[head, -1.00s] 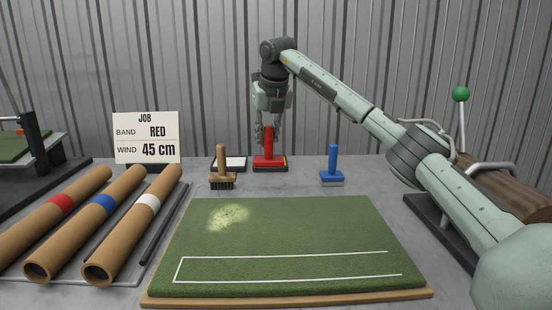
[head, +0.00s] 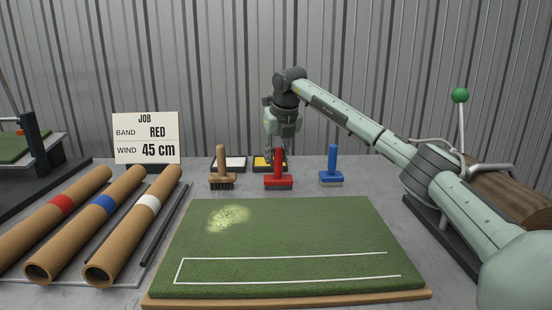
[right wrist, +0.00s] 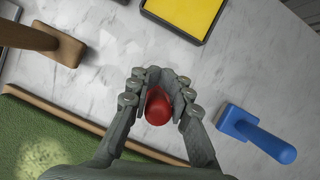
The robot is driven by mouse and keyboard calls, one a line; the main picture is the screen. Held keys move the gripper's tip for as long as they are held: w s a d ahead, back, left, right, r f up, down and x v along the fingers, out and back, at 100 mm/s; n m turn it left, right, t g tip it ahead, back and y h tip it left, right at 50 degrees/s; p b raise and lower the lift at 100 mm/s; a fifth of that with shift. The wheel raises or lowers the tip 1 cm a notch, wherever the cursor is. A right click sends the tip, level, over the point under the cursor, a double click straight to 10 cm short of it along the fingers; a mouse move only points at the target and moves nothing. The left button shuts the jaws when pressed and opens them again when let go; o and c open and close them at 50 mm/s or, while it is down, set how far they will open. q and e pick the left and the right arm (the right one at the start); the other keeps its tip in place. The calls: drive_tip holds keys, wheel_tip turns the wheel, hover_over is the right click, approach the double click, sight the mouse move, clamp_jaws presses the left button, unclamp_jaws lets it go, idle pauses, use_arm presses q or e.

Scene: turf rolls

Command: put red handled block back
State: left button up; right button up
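The red handled block (head: 278,183) stands upright between the wooden brush (head: 222,180) and the blue handled block (head: 331,179), at or very near the table surface. My right gripper (head: 277,155) points down over it, its fingers shut around the upper handle. In the right wrist view the red handle's rounded end (right wrist: 158,106) shows between the fingers (right wrist: 161,88); the block's base is hidden there. The yellow pad tray (head: 262,163) lies just behind the red block, partly hidden by my gripper. My left gripper is not in view.
A white pad tray (head: 229,163) lies left of the yellow one. The green turf mat (head: 300,235), with a pale patch, fills the front. Banded rolls (head: 105,215) and a job sign (head: 146,138) are at the left. The blue block is close on the right.

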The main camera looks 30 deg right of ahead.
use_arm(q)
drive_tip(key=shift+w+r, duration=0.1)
use_arm(e)
drive_tip(key=o, duration=0.4)
drive_tip(key=shift+s+r, duration=0.1)
drive_tip(key=shift+r, duration=0.45)
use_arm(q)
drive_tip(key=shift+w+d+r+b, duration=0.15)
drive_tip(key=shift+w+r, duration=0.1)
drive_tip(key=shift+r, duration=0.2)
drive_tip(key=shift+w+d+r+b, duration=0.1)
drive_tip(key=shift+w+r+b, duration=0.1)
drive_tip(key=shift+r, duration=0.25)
use_arm(e)
drive_tip(key=shift+v, duration=5.6)
